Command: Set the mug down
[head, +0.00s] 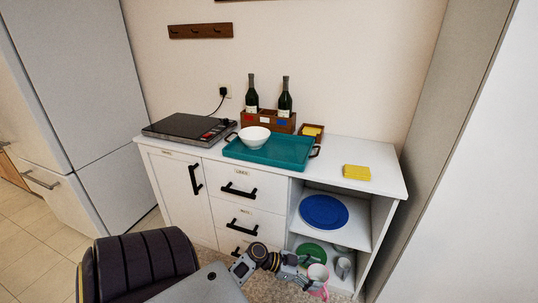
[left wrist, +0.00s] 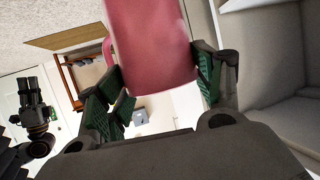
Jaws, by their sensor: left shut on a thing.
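The pink mug (head: 318,272) is low in front of the open shelves at the right of the cabinet. My left gripper (head: 302,272) is shut on it. In the left wrist view the mug (left wrist: 150,45) fills the upper middle between the green-padded fingers of the left gripper (left wrist: 155,85), with its handle at the left. The mug's top edge is cut off there. I cannot tell from these views whether its base touches a surface.
The lower shelf holds a green plate (head: 311,253) and a grey mug (head: 343,267). A blue plate (head: 323,211) lies on the shelf above.

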